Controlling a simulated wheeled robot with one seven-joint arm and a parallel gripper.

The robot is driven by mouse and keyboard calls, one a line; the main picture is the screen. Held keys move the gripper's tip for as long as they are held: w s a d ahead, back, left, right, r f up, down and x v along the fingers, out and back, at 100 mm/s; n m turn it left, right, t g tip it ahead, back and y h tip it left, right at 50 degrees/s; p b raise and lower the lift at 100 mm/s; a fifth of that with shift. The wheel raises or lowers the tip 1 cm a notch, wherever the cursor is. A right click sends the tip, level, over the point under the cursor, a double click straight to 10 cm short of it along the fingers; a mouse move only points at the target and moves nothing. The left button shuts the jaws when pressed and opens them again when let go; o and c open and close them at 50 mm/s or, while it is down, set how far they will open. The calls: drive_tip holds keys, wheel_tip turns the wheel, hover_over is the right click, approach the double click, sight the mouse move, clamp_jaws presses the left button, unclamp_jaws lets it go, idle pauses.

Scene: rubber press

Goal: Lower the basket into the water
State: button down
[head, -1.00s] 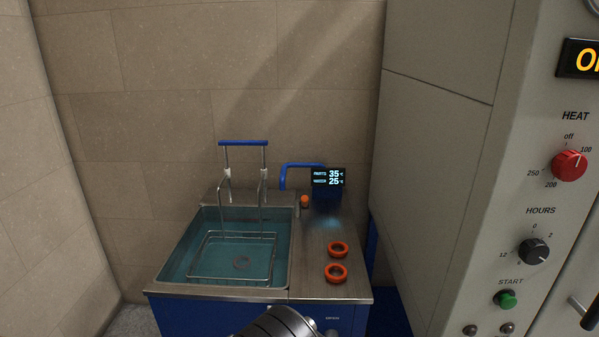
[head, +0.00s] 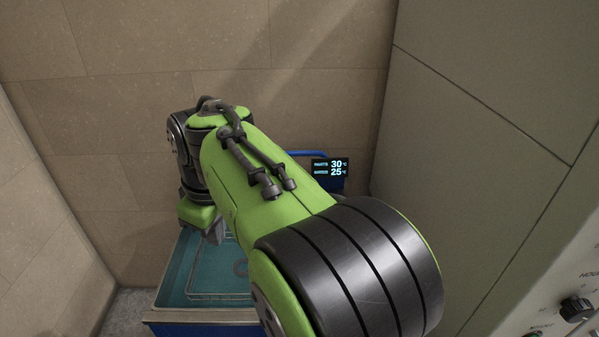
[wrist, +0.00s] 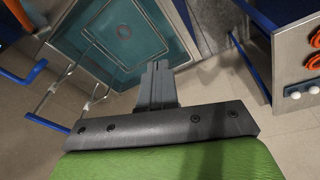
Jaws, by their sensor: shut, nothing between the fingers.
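The water tank (head: 170,289) stands against the wall in the head view, with blue-green water inside. I cannot tell whether the basket is under the water. A blue bar (wrist: 45,122) on thin rods, apparently the basket handle, is left of my fingers. My arm hides the handle in the head view.
A display (head: 331,168) reading 30 and 25 stands behind the tank. A tall grey cabinet (head: 500,120) bounds the right side, and walls close the back and left.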

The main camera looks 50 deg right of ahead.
drive_tip(key=w+d+r+n+g+y+p, duration=0.1)
drive_tip(key=w+d+r+p, duration=0.4)
drive_tip(key=d, duration=0.4)
drive_tip(key=s+d+n+y+p, duration=0.25)
drive_tip(key=d+p, duration=0.85)
drive_tip(key=d, duration=0.8)
drive_tip(key=s+d+f+y+p, duration=0.1)
drive_tip(key=s+d+y+p, duration=0.15)
drive_tip(key=s+d, duration=0.3)
drive_tip(key=a+f+b, duration=0.1)
drive_tip(key=a+f, duration=0.1)
drive_tip(key=f, duration=0.4)
drive_tip(key=w+a+f+h+b, duration=0.1)
drive_tip(key=a+f, duration=0.2)
drive_tip(key=f, duration=0.4)
drive_tip(key=shift+a+t, duration=0.3)
drive_tip(key=shift+a, duration=0.05)
drive_tip(key=shift+n, duration=0.25)
drive_tip(key=shift+b, duration=0.3)
